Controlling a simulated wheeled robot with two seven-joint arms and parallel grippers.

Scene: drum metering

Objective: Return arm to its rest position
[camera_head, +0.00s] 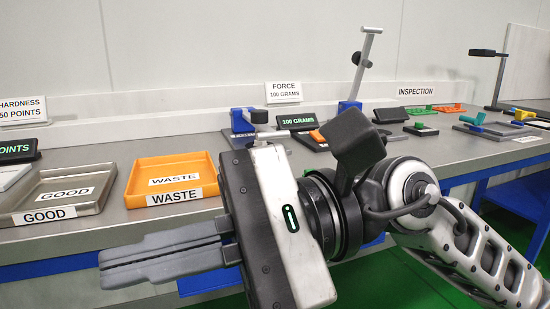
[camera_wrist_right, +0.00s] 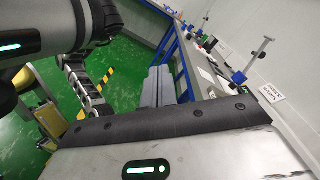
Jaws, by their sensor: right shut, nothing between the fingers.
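My right gripper (camera_head: 168,258) is large in the head view, in front of the bench's front edge, with its fingers pointing left. Its two grey fingers lie together, shut and empty. In the right wrist view the fingers (camera_wrist_right: 158,86) point away over the green floor beside the bench. My right arm (camera_head: 430,215) comes in from the lower right and hides part of the bench. My left gripper is not in the head view.
The grey bench (camera_head: 120,228) runs along the wall. On it are a steel GOOD tray (camera_head: 95,205), an orange WASTE tray (camera_head: 207,165), a force gauge with a 100 GRAMS display (camera_head: 297,121) and inspection fixtures (camera_head: 480,128). Green floor (camera_head: 400,285) lies in front.

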